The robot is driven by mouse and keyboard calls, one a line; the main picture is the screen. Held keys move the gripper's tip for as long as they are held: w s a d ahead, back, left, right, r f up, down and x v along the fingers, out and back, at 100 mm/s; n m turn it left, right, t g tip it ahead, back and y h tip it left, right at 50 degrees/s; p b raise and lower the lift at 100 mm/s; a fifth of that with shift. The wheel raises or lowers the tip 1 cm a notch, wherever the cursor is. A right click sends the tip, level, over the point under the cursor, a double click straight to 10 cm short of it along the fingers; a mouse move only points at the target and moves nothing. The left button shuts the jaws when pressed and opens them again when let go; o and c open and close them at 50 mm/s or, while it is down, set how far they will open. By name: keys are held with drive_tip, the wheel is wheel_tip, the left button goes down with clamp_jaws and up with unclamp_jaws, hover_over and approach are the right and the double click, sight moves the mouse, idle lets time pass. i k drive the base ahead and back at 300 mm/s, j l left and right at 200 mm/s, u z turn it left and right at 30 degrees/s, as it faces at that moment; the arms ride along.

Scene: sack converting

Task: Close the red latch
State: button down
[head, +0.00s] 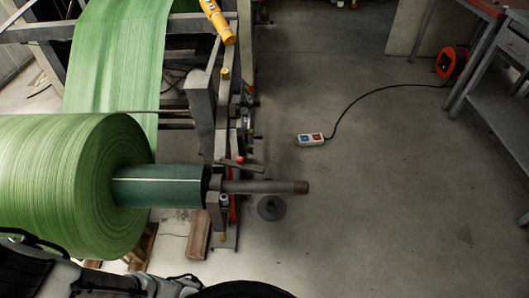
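A grey metal bracket (214,187) at the machine's side holds the end of a roll shaft (265,187). A short dark lever (231,164) with a red ball knob (240,159) lies just above the shaft. A narrow red part (233,208) shows below the shaft beside the bracket. I cannot tell for sure which red piece is the latch, nor whether it is open or shut. Dark and grey parts of my own arm cross the bottom left edge. My gripper's fingers do not show, and nothing is seen touching the red parts.
A large green roll (70,185) fills the left, its green web (118,60) running up the frame. A yellow pendant (218,20) hangs at the top. A switch box (310,140) with a cable lies on the floor. A grey table (495,85) stands right.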

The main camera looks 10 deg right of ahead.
sight(239, 164)
drive_tip(key=i+l, duration=0.1)
drive_tip(key=l, duration=0.4)
drive_tip(key=i+l+u, duration=0.1)
drive_tip(key=l, duration=0.35)
drive_tip(key=i+l, duration=0.1)
drive_tip(key=l, duration=0.4)
drive_tip(key=i+l+u, duration=0.15)
drive_tip(key=l, duration=0.35)
drive_tip(key=k+j, duration=0.05)
